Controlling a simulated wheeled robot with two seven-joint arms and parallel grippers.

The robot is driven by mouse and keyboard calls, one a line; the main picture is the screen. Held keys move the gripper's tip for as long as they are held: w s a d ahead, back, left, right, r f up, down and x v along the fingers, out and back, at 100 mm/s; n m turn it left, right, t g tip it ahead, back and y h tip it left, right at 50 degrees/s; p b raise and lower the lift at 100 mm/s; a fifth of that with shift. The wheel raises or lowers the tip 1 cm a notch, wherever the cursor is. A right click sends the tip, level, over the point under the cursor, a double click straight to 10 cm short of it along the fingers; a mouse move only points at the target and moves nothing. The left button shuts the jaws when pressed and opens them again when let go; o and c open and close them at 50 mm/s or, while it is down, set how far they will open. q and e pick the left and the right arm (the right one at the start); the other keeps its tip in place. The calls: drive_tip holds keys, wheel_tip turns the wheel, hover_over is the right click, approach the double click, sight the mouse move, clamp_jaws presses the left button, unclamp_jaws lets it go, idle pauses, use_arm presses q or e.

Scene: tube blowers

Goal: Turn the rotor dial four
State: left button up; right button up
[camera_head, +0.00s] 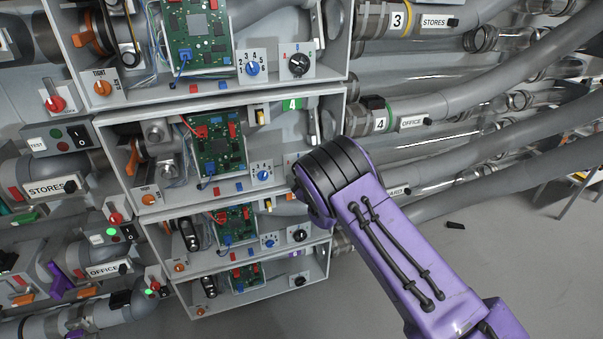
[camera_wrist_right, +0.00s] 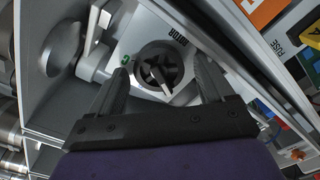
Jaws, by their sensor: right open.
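The rotor dial (camera_wrist_right: 158,66) is a round black knob with a pale bar across it, on a white plate with "ROTOR" lettering and a green letter, in the right wrist view. My right gripper (camera_wrist_right: 161,71) is open, with one finger on each side of the dial; I cannot tell whether they touch it. In the head view the box with the green "4" label (camera_head: 292,104) is second from the top. My purple right arm (camera_head: 400,250) reaches its right end and hides the dial and gripper there. My left gripper is not in view.
Similar boxes with black dials sit above (camera_head: 299,63) and below (camera_head: 299,235). A blue numbered dial (camera_head: 264,174) is left of my wrist. Grey pipes (camera_head: 470,105) run off to the right.

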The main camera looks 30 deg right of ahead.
drive_tip(key=b+v, duration=0.1)
drive_tip(key=v, duration=0.9)
drive_tip(key=shift+s+b, duration=0.2)
drive_tip(key=shift+b, duration=0.15)
drive_tip(key=shift+a, duration=0.1)
drive_tip(key=s+a+f+m+g+h, duration=0.1)
drive_tip(key=s+f+m+g, duration=0.7)
drive_tip(key=s+f, duration=0.65)
drive_tip(key=s+a+f+m+g, duration=0.1)
drive_tip(key=s+a+f+g, duration=0.1)
drive_tip(key=s+f, duration=0.2)
drive_tip(key=s+a+f+m+g+y, duration=0.1)
drive_tip(key=s+f, duration=0.4)
drive_tip(key=s, duration=0.6)
drive_tip(key=s+a+f+m+g, duration=0.3)
drive_tip(key=s+a+f, duration=0.2)
drive_tip(key=s, duration=0.2)
drive_tip(key=shift+s+a+y, duration=0.2)
drive_tip(key=shift+s+y, duration=0.1)
drive_tip(key=shift+s, duration=0.05)
